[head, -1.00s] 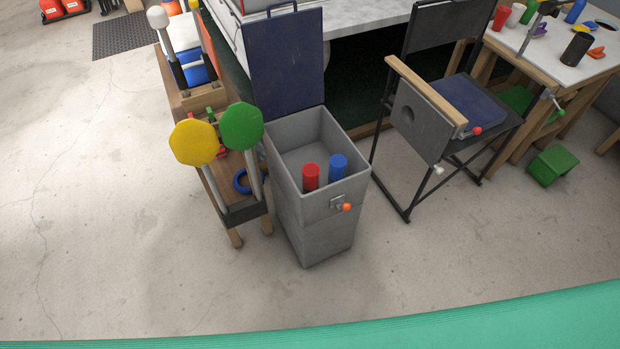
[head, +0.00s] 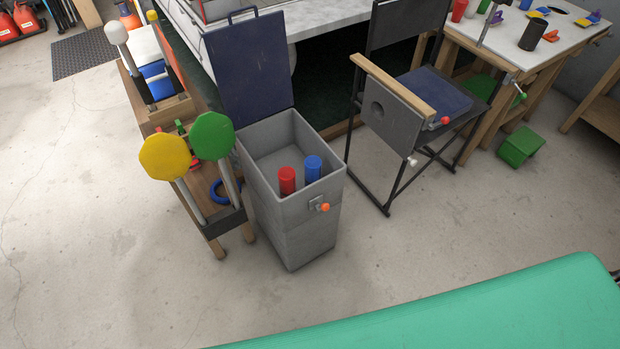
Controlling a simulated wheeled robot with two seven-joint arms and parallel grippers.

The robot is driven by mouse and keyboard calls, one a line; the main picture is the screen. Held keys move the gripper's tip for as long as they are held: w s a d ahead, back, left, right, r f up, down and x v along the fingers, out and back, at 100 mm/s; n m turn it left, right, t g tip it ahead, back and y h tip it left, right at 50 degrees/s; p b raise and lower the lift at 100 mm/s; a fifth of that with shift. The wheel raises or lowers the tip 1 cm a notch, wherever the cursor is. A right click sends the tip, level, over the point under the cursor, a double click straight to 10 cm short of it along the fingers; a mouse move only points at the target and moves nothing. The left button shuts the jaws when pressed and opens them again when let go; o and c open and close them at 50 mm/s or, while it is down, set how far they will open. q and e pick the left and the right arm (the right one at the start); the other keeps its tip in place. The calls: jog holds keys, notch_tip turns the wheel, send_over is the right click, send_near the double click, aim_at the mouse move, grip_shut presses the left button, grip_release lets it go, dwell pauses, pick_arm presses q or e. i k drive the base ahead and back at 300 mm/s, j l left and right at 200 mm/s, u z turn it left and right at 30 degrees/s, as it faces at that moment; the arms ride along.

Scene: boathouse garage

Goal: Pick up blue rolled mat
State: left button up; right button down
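A blue rolled mat (head: 313,169) stands upright inside an open grey bin (head: 308,235), near its front right corner. A red cylinder of similar size (head: 287,181) stands just left of it. The bin's dark blue lid (head: 245,68) is raised at the back. An orange knob (head: 323,207) sits on the bin's front latch. The lower part of the blue roll is hidden by the bin's front wall. Neither of my grippers shows in the head view.
A wooden rack with yellow (head: 163,157) and green (head: 212,136) paddles stands close left of the bin. A folding chair (head: 402,110) and a white-topped worktable (head: 560,30) are to the right. A green surface (head: 450,315) fills the bottom right. Concrete floor is clear at left.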

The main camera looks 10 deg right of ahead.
aim_at(313, 164)
jog(key=l+u, duration=0.1)
jog(key=u, duration=0.4)
jog(key=i+l+u, duration=0.15)
jog(key=l+u, duration=0.25)
jog(key=l, duration=0.6)
jog(key=l+u, duration=0.4)
jog(key=l, duration=0.6)
